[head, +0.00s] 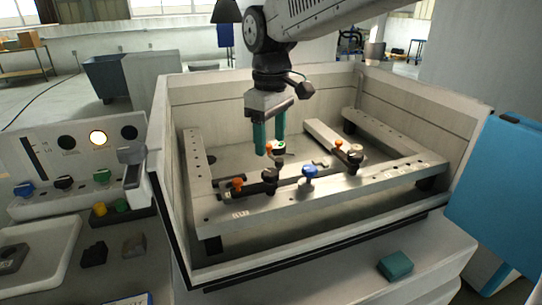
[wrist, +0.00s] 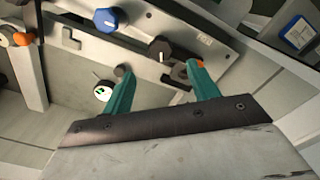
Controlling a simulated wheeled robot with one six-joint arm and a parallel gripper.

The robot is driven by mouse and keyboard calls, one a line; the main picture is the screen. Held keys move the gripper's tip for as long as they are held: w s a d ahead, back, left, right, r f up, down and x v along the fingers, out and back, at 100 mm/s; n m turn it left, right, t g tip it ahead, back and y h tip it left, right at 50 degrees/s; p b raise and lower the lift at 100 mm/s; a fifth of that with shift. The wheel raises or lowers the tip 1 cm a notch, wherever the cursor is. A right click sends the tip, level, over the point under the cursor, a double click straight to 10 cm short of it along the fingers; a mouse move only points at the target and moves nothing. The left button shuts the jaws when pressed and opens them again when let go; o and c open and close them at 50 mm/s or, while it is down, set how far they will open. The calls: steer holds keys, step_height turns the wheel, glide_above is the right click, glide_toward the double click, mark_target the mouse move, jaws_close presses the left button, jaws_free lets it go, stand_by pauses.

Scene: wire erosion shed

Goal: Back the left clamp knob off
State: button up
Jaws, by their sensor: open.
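The left clamp has a black knob (head: 269,174) with an orange-topped part (head: 237,184) beside it on the tank's front rail. In the wrist view the black knob (wrist: 160,49) shows a pale mark on its top, with the orange part (wrist: 200,62) partly behind a finger. My gripper (head: 270,147) is open, its teal fingers pointing down above and behind the knob. In the wrist view my gripper (wrist: 160,72) has the knob beyond its fingertips, apart from them. Nothing is between the fingers.
A blue knob (head: 309,171) stands right of the left clamp. The right clamp has another black knob (head: 355,157). A round white-faced item (wrist: 103,93) is beside one finger. Tank walls (head: 187,235) surround the rails. A control panel (head: 75,160) stands at left.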

mark_target(271, 172)
steer(key=m, duration=0.5)
steer(key=shift+m, duration=0.4)
steer(key=m, duration=0.2)
steer(key=shift+m, duration=0.4)
steer(key=m, duration=0.5)
steer(key=shift+m, duration=0.3)
step_height(271, 172, down, 8)
steer(key=shift+r, duration=0.1)
steer(key=c, duration=1)
